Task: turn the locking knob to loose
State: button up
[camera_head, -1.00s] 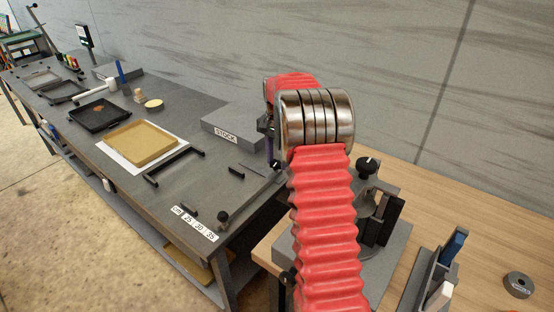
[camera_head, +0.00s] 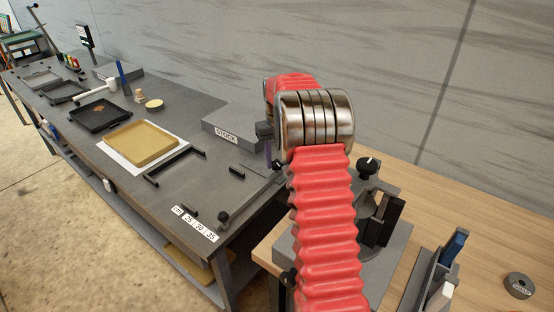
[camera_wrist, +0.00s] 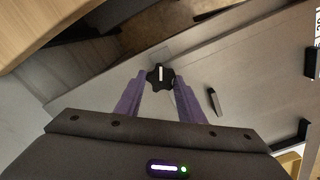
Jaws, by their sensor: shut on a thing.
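The locking knob (camera_wrist: 160,76) is a black, lobed knob with a white pointer line, seen in the wrist view between the purple fingers of my gripper (camera_wrist: 160,82). My gripper is shut on it. The white line points roughly up in that picture. No loose or tight marking is legible beside the knob. In the head view, my gripper (camera_head: 268,149) shows only as a small purple part at the bench's right end, mostly hidden behind my red arm.
A grey STOCK block (camera_head: 232,134) stands just left of my gripper. A tan tray (camera_head: 141,143) lies on a white sheet, near a black angled bar (camera_head: 174,167). A ruler strip (camera_head: 195,224) marks the front edge. A wooden table (camera_head: 479,220) with a clamp fixture stands right.

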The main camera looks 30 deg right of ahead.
aim_at(277, 162)
jog(key=n, duration=0.5)
dwell(0.4)
jog(key=o, duration=1)
jog(key=shift+o, duration=0.2)
jog(key=shift+r, duration=0.15)
notch_tip(277, 162, up, 13)
jog(key=shift+r, duration=0.2)
dwell(0.4)
